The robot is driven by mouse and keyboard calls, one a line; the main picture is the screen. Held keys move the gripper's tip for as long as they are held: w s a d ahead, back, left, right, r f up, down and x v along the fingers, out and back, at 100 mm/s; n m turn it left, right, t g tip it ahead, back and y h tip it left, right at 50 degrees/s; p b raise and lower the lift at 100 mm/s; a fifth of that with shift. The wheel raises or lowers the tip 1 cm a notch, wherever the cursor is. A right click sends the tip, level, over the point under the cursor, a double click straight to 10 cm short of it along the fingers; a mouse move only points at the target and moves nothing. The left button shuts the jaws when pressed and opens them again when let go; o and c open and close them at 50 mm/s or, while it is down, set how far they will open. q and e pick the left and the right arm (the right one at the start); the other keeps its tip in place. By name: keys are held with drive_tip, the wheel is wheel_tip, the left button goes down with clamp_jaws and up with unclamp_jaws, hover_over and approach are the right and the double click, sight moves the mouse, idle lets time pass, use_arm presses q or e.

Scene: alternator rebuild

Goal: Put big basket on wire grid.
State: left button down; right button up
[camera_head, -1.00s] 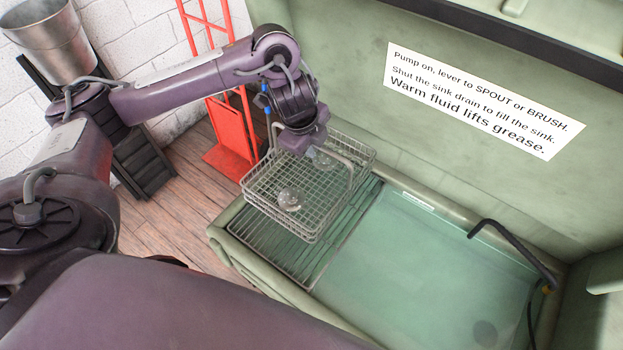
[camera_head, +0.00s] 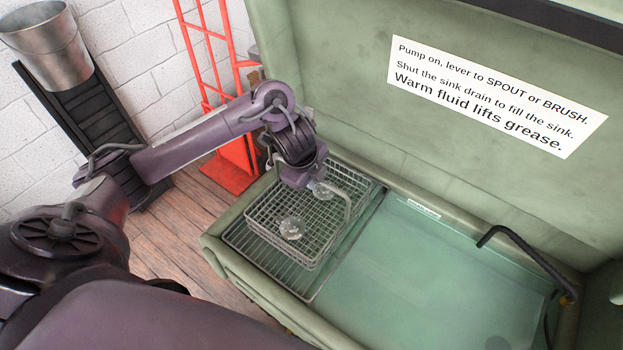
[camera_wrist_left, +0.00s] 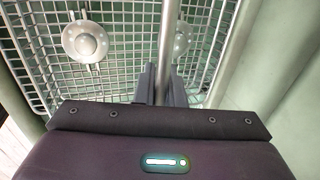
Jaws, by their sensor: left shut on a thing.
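My left gripper (camera_head: 318,180) is above the basket. In the left wrist view the fingers (camera_wrist_left: 162,82) are shut on the handle bar (camera_wrist_left: 168,40), with the basket mesh (camera_wrist_left: 125,62) below. My right gripper is not in view.
The green sink (camera_head: 420,285) holds fluid to the right of the grid, with a black spout (camera_head: 520,250) at its right. A sign (camera_head: 495,95) is on the raised lid. A red hand truck (camera_head: 232,165) and a metal bucket (camera_head: 48,48) stand at the left.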

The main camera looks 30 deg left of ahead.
use_arm(q)
drive_tip(key=shift+f, duration=0.1)
drive_tip(key=c, duration=1.5)
unclamp_jaws()
drive_tip(key=p+v, duration=0.5)
drive_tip(key=v, duration=0.7)
